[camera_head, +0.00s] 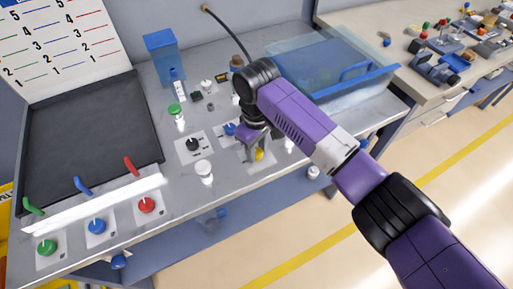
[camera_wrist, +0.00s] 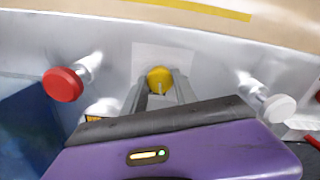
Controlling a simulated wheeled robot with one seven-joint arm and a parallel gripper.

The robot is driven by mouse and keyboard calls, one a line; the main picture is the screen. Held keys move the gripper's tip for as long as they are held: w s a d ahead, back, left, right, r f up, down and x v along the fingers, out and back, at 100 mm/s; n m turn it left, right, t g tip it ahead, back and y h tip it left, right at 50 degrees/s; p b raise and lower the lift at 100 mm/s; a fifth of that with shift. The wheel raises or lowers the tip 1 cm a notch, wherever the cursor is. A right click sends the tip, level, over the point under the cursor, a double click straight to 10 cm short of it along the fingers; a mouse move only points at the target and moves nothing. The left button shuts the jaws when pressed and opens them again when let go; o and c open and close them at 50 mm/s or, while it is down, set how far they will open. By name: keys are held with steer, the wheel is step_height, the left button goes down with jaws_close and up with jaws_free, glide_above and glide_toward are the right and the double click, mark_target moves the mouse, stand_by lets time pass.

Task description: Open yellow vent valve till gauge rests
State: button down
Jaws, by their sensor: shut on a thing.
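The yellow vent valve (camera_head: 259,155) is a small round knob near the front edge of the bench panel. My gripper (camera_head: 253,154) reaches down to it from above and partly covers it. In the wrist view the yellow knob (camera_wrist: 159,76) sits between the two grey fingers of my gripper (camera_wrist: 160,88), which are closed on its sides. A pale pointer mark shows on the knob. I cannot make out a gauge in either view; my arm hides part of the panel.
In the wrist view a red knob (camera_wrist: 62,84) and a white knob (camera_wrist: 280,107) flank the valve. In the head view a black knob (camera_head: 193,144) and a white-capped fitting (camera_head: 204,170) stand to the left. A clear blue-edged tank (camera_head: 330,70) lies behind my arm.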

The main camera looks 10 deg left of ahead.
steer(key=n, duration=0.4)
steer(key=shift+p, duration=0.3)
steer(key=n, duration=0.7)
steer(key=shift+n, duration=2.1)
steer(key=c, duration=1)
jaws_free()
steer(key=shift+o, duration=0.2)
steer(key=shift+r, duration=0.1)
